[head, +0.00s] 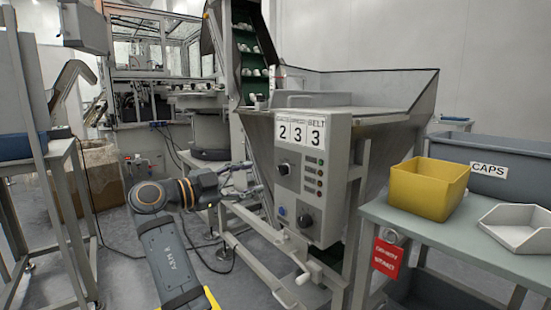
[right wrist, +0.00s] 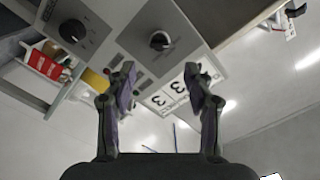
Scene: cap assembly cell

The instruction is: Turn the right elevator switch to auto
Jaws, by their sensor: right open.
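The grey control box (head: 335,180) stands on the front of the hopper machine. Its face carries an upper dark rotary switch (head: 284,168) and a lower black knob (head: 305,221). In the right wrist view the upper switch (right wrist: 159,40) lies just beyond the fingertips, and the lower knob (right wrist: 72,31) is at upper left. Their position marks are too small to read. My right gripper (head: 250,178) is open and empty, left of the box face and apart from the switch. Its two fingers (right wrist: 160,70) frame part of the panel. My left gripper is out of view.
A yellow bin (head: 428,188) and white tray (head: 520,232) stand on the right table (head: 405,222). A frame rail runs below the box.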

